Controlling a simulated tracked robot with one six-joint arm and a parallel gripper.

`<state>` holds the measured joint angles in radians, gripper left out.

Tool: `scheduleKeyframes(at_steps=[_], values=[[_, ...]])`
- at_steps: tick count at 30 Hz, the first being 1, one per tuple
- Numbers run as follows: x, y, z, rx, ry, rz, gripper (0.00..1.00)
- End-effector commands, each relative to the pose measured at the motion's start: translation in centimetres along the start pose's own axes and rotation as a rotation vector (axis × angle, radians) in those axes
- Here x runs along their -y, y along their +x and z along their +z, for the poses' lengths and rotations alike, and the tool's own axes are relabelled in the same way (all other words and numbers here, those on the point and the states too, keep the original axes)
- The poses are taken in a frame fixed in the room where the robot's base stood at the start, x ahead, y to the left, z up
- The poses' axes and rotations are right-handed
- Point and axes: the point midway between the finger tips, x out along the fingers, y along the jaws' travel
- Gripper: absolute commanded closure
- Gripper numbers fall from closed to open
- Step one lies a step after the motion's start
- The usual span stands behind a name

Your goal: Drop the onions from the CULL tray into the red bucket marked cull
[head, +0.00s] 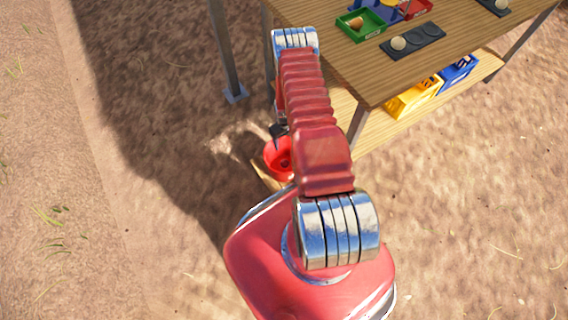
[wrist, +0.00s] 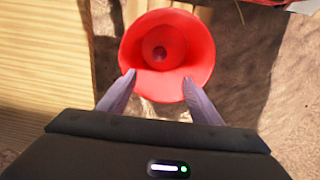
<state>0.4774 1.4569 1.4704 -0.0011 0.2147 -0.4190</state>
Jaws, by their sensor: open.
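The red bucket (head: 272,158) stands low beside the table's near left corner, partly hidden by my arm. In the wrist view the bucket (wrist: 205,55) is seen from above, with a dark reddish round thing (wrist: 160,53) at its bottom that may be an onion. My gripper (wrist: 158,77) is open and empty over the near side of the bucket, its two fingers apart. In the head view the gripper is mostly hidden behind my arm. A red tray (head: 427,5) is cut by the top edge; I cannot read a CULL mark.
A green tray (head: 378,30) with an orange-brown round thing is on the wooden table (head: 335,42). A dark holder (head: 425,38) bears a pale onion (head: 398,43). Yellow (head: 405,103) and blue (head: 458,72) bins sit on the lower shelf. A metal post (head: 227,60) stands left; open soil lies beyond.

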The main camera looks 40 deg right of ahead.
Motion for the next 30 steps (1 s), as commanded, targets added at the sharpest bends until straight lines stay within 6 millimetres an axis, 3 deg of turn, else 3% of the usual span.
scheduleKeyframes(at_steps=[30], values=[[0.0, -11.9, -0.1, -0.001, 0.0, 0.001, 0.41]])
